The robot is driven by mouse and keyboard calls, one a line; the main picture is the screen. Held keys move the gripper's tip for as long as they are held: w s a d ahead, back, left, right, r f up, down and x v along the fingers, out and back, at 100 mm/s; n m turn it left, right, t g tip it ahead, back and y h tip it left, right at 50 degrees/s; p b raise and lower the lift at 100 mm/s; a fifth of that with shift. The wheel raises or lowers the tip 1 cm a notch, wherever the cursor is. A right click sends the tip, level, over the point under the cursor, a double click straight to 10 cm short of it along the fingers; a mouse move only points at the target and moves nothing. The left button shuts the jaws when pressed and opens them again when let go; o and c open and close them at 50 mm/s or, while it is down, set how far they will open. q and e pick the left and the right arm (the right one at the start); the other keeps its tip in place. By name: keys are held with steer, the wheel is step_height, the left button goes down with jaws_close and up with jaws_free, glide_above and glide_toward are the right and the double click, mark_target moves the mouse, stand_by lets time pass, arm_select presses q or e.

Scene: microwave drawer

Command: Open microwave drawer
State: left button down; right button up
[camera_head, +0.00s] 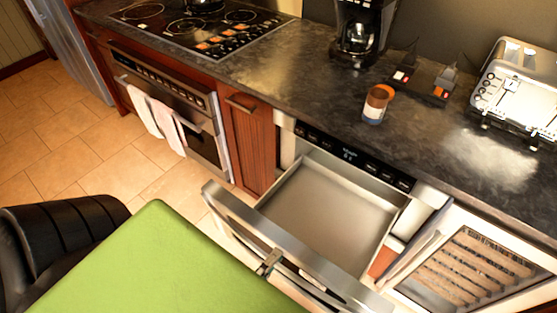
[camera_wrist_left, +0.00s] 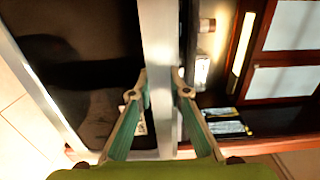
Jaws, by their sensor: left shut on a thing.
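The microwave drawer (camera_head: 325,215) stands pulled out from under the counter, with its empty metal tray visible from above. Its front panel and bar handle (camera_head: 320,295) run across the lower middle of the head view. My left gripper (camera_head: 268,262) is at this handle, mostly hidden in the head view. In the left wrist view its two fingers (camera_wrist_left: 160,82) are shut on the pale bar of the handle (camera_wrist_left: 157,35), one finger on each side. My right gripper is not in view.
An oven (camera_head: 185,110) is left of the drawer and a glass-fronted rack unit (camera_head: 475,270) right. A coffee maker (camera_head: 360,30), jar (camera_head: 375,105) and toaster (camera_head: 515,85) stand on the counter.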

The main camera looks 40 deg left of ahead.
arm_select(q)
steer(key=shift+s, duration=0.5)
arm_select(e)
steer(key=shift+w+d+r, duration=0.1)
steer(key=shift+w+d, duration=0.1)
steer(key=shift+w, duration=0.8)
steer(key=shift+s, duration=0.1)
arm_select(q)
steer(key=c, duration=2.2)
jaws_free()
steer(key=shift+o, duration=0.2)
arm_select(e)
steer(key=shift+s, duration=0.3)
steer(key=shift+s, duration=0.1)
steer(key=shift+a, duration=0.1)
arm_select(q)
steer(key=s, duration=1.2)
steer(key=shift+a, duration=0.25)
steer(key=shift+w+f, duration=0.1)
